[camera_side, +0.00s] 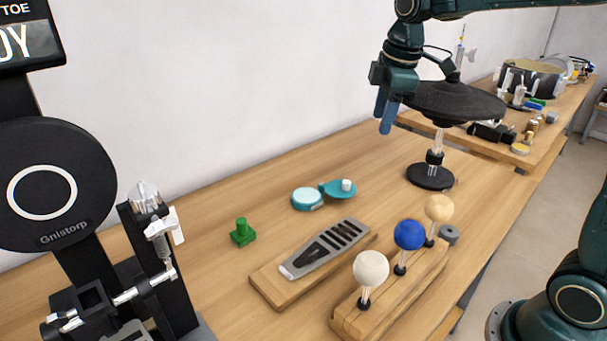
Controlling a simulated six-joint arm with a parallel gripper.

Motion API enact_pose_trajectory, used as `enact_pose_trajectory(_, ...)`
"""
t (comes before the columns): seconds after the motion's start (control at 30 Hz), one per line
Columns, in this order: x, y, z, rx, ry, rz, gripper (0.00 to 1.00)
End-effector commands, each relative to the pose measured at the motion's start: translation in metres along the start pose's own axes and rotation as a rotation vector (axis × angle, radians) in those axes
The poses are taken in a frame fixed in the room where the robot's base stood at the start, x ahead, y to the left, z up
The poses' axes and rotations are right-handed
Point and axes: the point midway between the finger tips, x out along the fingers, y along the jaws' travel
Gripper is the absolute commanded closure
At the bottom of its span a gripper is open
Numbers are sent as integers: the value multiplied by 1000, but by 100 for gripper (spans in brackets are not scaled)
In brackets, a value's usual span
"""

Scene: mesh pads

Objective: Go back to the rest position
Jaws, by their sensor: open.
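My gripper (386,114) hangs in the upper middle of the side view, above the back part of the wooden table (220,285). Its blue fingers point down, and it is open with nothing seen between the fingers. In the picture it is just left of a black, wide disc (455,101) on a stand. I cannot tell how far apart the gripper and the disc are in depth.
A wooden block with a white ball (371,268), a blue ball (409,234) and a tan ball (439,207) stands in front. A grey slotted plate (325,249), green piece (242,232) and teal item (308,198) lie nearby. A black machine (55,185) stands left.

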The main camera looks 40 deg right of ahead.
Motion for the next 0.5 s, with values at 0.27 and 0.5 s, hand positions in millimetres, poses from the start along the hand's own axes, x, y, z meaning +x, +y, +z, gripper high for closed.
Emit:
enact_pose_trajectory(0.27, -29, -57, 23, 220, 58, 57, 57)
enact_pose_trajectory(0.5, -40, -105, 46, 413, 119, 90, 57)
